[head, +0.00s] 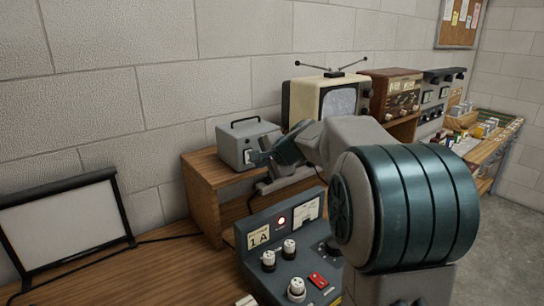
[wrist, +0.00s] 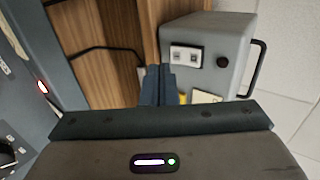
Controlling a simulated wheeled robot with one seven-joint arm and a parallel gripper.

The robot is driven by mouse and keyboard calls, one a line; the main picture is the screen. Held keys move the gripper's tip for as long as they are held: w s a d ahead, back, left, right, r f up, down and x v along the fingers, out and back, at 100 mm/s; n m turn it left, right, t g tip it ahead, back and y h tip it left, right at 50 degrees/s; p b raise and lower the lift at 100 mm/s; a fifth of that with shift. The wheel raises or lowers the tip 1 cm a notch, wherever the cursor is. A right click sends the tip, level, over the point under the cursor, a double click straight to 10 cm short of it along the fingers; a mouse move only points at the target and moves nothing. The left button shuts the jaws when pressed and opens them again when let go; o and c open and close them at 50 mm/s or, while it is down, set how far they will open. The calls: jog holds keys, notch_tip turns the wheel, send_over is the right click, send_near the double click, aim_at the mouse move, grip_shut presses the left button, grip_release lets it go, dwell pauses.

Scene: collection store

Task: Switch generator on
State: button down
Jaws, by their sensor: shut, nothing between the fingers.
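A grey metal box (head: 240,148) with a black carry handle stands on a raised wooden shelf by the wall; I take it for the generator, but no name is legible. In the wrist view the box (wrist: 222,45) shows a white switch plate (wrist: 185,55), a dark round knob (wrist: 223,62) and a pale label (wrist: 206,97). My gripper (head: 262,158) is at the box's front; its fingers (wrist: 158,72) are shut and empty, just beside the plate. I cannot tell whether they touch the box. The switch's position is too small to read.
A dark console (head: 290,262) with knobs, a red switch and a lit red lamp stands below my arm. A television (head: 328,98), a wooden radio (head: 392,92) and a rack unit (head: 436,95) stand behind it. A framed screen (head: 65,222) leans at left.

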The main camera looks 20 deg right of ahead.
jog(key=w, duration=0.1)
jog(key=w+a, duration=0.1)
jog(key=w, duration=0.1)
jog(key=shift+a+p, duration=0.1)
jog(key=shift+p, duration=0.25)
jog(key=shift+f, duration=0.1)
jog(key=b, duration=0.3)
jog(key=shift+w+f+t, duration=0.1)
jog(key=shift+f+t, duration=0.2)
jog(key=shift+f, duration=0.1)
jog(key=shift+r+p, duration=0.35)
jog(key=shift+r, duration=0.05)
jog(key=shift+a+r, duration=0.1)
jog(key=shift+r+p, duration=0.6)
jog(key=shift+r, duration=0.15)
